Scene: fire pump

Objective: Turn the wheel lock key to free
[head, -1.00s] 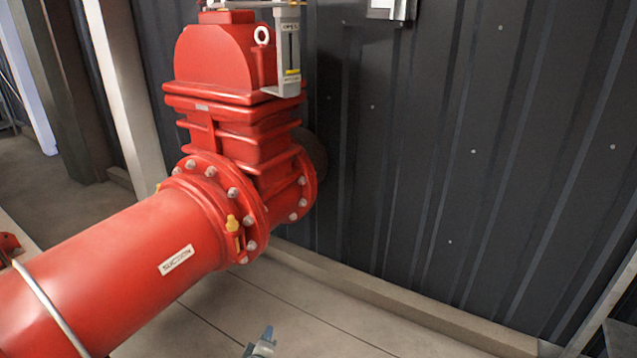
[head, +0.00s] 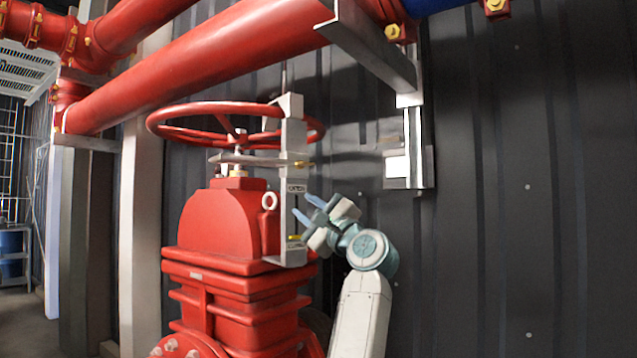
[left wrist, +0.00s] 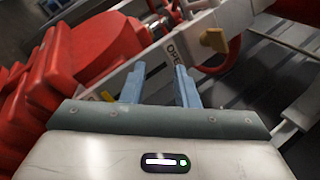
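The red handwheel (head: 215,112) sits on top of the red gate valve (head: 222,225). A grey upright bracket (head: 292,205) with an "OPEN" label rises past its rim. A small brass piece (head: 302,164), which looks like the lock key, sticks out of the bracket below the wheel. In the left wrist view a brass-coloured piece (left wrist: 214,40) shows beyond the fingers, by a red curved part. Whether it is turned to free I cannot tell. My left gripper (head: 303,207) is open and empty, just right of the bracket and below the brass piece. My right gripper is out of view.
Large red pipes (head: 210,70) cross above the wheel, carried by a grey support arm (head: 370,45). A white box (head: 397,166) and rail are on the dark corrugated wall (head: 540,220). Open space lies right of the valve.

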